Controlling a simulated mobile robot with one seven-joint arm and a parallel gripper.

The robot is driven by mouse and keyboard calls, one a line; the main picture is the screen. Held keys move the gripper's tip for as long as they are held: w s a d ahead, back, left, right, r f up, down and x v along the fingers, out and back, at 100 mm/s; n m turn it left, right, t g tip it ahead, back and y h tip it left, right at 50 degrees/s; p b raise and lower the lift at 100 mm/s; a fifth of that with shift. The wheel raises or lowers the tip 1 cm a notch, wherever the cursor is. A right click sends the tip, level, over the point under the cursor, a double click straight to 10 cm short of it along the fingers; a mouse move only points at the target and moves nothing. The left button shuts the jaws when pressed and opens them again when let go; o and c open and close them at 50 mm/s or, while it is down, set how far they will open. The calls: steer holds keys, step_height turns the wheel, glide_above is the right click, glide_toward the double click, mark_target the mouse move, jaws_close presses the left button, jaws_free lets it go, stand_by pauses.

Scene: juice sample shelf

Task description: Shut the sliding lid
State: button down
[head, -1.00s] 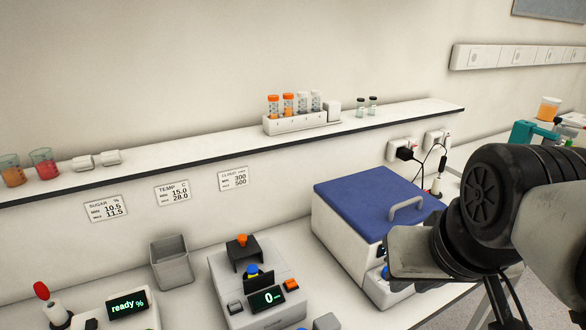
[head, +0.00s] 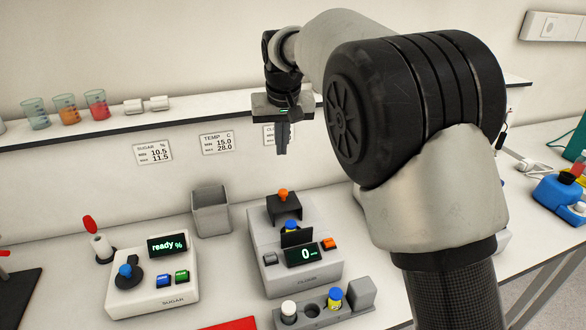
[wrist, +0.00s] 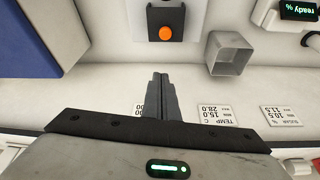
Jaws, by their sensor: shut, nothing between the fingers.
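A grey-white meter (head: 295,262) stands on the bench and its display reads 0. At its back is a black sliding lid (head: 284,208) with an orange knob (head: 283,194). A blue-capped vial (head: 291,227) shows uncovered in front of the lid. In the wrist view the lid (wrist: 152,24) and orange knob (wrist: 166,34) lie just beyond the fingertips. My gripper (head: 281,152) points down, shut and empty, above and behind the knob, near the wall; its fingers also show in the wrist view (wrist: 160,76). It is apart from the lid.
A grey open bin (head: 211,212) stands left of the meter, with the sugar meter (head: 152,275) further left. A vial rack (head: 322,306) is in front. The wall shelf (head: 180,128) is close behind my gripper. A blue-lidded box (wrist: 38,35) is beside the meter.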

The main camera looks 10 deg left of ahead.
mark_target(284, 203)
step_height(284, 203, down, 10)
steer(key=shift+r, duration=0.15)
steer(key=shift+s+d, duration=0.1)
steer(key=shift+s, duration=0.15)
steer(key=shift+f, duration=0.2)
